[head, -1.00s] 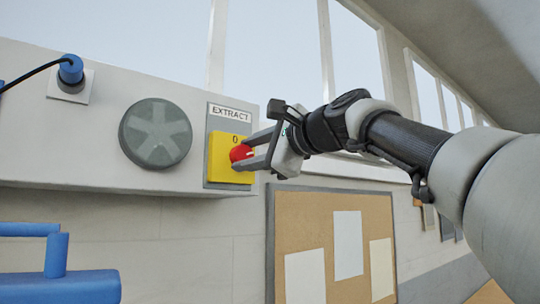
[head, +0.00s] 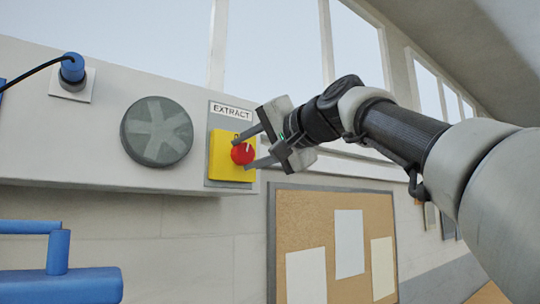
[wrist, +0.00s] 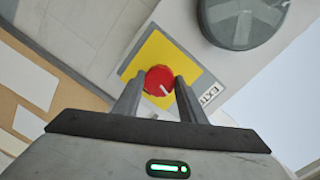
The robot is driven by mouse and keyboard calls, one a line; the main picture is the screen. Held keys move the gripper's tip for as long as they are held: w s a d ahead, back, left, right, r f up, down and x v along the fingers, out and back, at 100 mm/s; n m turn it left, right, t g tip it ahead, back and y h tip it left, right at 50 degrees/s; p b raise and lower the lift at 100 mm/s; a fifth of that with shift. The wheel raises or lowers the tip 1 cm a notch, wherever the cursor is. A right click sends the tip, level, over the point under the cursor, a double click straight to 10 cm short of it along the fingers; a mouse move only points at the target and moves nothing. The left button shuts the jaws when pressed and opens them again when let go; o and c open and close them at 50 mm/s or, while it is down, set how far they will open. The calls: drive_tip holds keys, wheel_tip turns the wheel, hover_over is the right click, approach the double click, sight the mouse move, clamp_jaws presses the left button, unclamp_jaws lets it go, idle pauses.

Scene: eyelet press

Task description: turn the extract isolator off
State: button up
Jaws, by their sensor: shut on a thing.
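The extract isolator is a red rotary knob (head: 242,153) on a yellow plate (head: 221,160), under a label reading EXTRACT (head: 232,111). My gripper (head: 249,150) reaches it from the right, with one finger above the knob and one below. In the wrist view the two fingers (wrist: 157,95) sit on either side of the knob (wrist: 159,81) and are shut on it. A white pointer line shows on the knob, tilted in the wrist view. The 0 mark on the plate is hidden in the head view.
A round grey vent (head: 157,132) is left of the isolator on the same white trunking (head: 60,150). A blue plug (head: 72,69) with a black cable is farther left. A cork board (head: 307,220) hangs below right, and a blue object (head: 60,285) is at lower left.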

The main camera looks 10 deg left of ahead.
drive_tip(key=shift+n, duration=1.2)
drive_tip(key=o, duration=1.1)
drive_tip(key=shift+c, duration=0.2)
drive_tip(key=shift+d+b, duration=0.1)
drive_tip(key=shift+b, duration=0.2)
drive_tip(key=b+v, duration=0.4)
drive_tip(key=v, duration=1.3)
drive_tip(key=shift+s+b, duration=0.3)
drive_tip(key=shift+s, duration=0.05)
